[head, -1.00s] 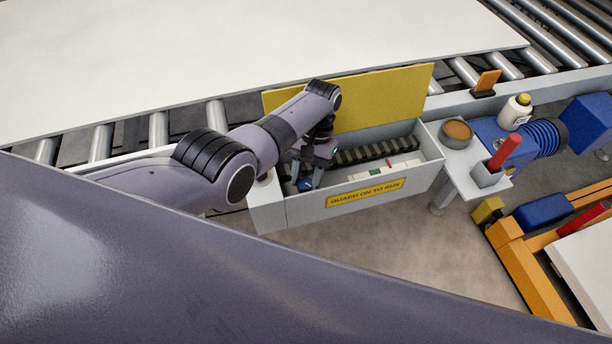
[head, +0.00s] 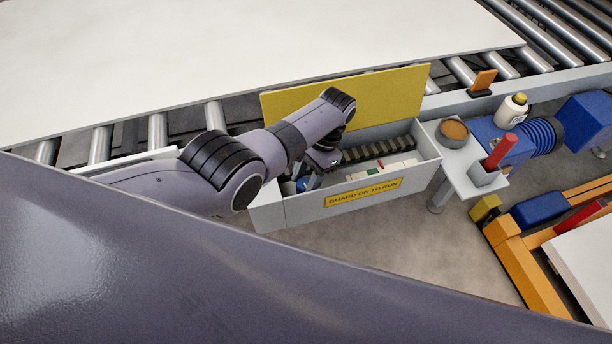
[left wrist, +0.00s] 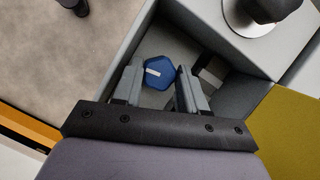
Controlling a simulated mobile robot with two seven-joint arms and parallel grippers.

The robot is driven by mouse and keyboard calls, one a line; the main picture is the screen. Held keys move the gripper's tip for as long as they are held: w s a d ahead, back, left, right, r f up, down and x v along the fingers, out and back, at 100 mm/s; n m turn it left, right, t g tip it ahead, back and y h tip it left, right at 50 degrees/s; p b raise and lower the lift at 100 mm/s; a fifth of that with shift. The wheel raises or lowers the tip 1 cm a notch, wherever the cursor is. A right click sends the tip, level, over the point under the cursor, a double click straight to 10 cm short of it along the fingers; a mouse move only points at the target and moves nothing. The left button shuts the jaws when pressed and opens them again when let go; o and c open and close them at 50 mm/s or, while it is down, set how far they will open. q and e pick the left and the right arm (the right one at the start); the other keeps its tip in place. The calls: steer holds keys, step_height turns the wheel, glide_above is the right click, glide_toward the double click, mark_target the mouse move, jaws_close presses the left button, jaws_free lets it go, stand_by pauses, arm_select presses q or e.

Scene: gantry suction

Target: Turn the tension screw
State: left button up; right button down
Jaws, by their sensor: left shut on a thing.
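The tension screw's blue six-sided head (left wrist: 157,73), with a white mark on its face, sits in the left end of an open grey guard box (head: 300,212). It also shows in the head view (head: 302,184), partly hidden by my gripper. My left gripper (left wrist: 160,82) reaches down into the box with one finger on each side of the blue head and is shut on it. In the head view the left gripper (head: 309,181) is mostly hidden under my wrist. My right gripper is not in view.
A raised yellow lid (head: 385,100) stands behind the box, close to my wrist. A dark chain (head: 375,149) runs inside the box. A side shelf (head: 455,168) holds a brown bowl (head: 454,130) and a red-handled item (head: 501,151). Rollers and a white sheet (head: 240,45) lie behind.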

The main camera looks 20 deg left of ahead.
arm_select(q)
steer(key=shift+w, duration=0.1)
steer(key=o, duration=0.8)
